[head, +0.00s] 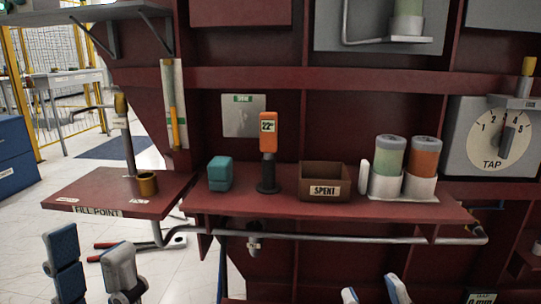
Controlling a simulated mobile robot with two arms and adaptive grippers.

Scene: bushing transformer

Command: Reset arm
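My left gripper (92,258) shows at the bottom left of the head view. Its two blue-and-grey fingers stand apart with nothing between them, below and in front of the fill point shelf (75,194). My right gripper (370,290) shows at the bottom edge, right of the middle. Only its two fingertips are in view; they are apart, with nothing seen between them. It is below the main red shelf (225,203). The rest of both arms is out of view.
The main shelf holds a teal block (220,174), an orange handheld meter (268,135) on a black stand, a SPENT box (324,181) and two canisters (390,157) (423,158). A brass cup (147,183) stands on the fill point shelf. A grey pipe (340,237) runs below the main shelf.

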